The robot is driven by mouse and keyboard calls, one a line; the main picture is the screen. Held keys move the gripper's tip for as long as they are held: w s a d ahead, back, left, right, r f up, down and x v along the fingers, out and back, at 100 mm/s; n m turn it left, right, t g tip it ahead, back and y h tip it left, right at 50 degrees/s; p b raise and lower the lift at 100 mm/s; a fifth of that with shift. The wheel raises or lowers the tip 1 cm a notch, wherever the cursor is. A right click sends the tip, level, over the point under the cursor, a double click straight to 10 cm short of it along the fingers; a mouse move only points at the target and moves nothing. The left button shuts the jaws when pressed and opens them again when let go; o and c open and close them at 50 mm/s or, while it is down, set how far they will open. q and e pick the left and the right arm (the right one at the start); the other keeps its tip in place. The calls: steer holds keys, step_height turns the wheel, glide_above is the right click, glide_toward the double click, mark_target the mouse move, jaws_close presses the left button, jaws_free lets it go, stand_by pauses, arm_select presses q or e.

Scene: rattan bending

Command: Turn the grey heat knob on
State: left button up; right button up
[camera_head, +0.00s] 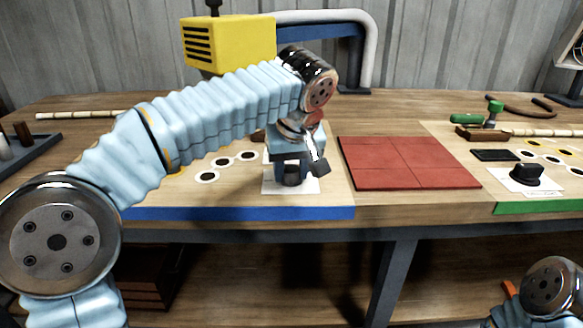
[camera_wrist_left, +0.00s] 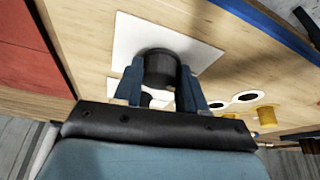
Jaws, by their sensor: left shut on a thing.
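The grey heat knob (camera_wrist_left: 160,66) looks dark grey in the left wrist view and stands on a white plate (camera_wrist_left: 130,38). My left gripper (camera_wrist_left: 161,88) has one finger on each side of the knob and is shut on it. In the head view my left gripper (camera_head: 291,172) points down at the white plate (camera_head: 270,186) near the blue front edge of the bench, and it hides most of the knob. My right gripper is out of view; only part of my right arm shows at the lower right.
A red tiled mat (camera_head: 408,163) lies right of the left gripper. A second, black knob (camera_head: 526,173) stands on a white plate at the right. A yellow box with slots (camera_head: 228,45) and a grey pipe (camera_head: 362,30) stand behind my left arm. A green-handled tool (camera_head: 478,118) lies at the back right.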

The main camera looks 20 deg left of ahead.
arm_select(q)
steer(key=m, duration=0.2)
steer(key=m+h, duration=0.1)
steer(key=shift+a+m+t, duration=0.2)
steer(key=shift+m+t, duration=0.1)
steer(key=shift+m, duration=0.1)
steer(key=m+h, duration=0.2)
steer(key=m, duration=0.2)
steer(key=shift+a+m, duration=0.15)
steer(key=shift+m, duration=0.15)
steer(key=m+h, duration=0.1)
steer(key=m, duration=0.1)
steer(key=m+g, duration=0.1)
steer(key=m, duration=0.1)
steer(key=shift+w+a+m+h, duration=0.1)
steer(key=shift+a+m+h, duration=0.1)
steer(key=shift+m+h, duration=0.15)
steer(key=shift+w+a+m+g+h, duration=0.1)
steer(key=shift+m+g+h, duration=0.25)
steer(key=shift+m, duration=0.7)
steer(key=shift+m+g+h, duration=0.25)
steer(key=shift+m+h, duration=0.05)
steer(key=shift+m, duration=0.7)
steer(key=o, duration=1.1)
steer(key=shift+c, duration=0.2)
